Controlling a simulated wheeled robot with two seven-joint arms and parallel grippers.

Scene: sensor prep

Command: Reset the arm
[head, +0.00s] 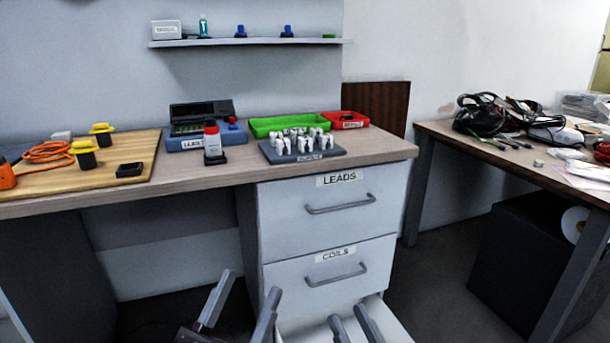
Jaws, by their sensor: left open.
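My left gripper (245,284) is at the bottom of the head view, in front of the desk's drawer unit and left of its lower front. Its two grey fingers are wide apart with nothing between them. My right gripper (347,313) is at the bottom edge, right of the left one, in front of a pulled-out bottom drawer (398,333). Its fingers are apart, with a narrower gap, and I see nothing between them. Both wrists are largely cut off by the frame edge.
Drawers labelled LEADS (290,215) and COILS (285,277) are shut. The desk (215,176) above holds a grey tray of white pieces (325,155), a green tray (262,127), a red tray (358,118) and a wooden board (120,175). A second table (460,145) stands right.

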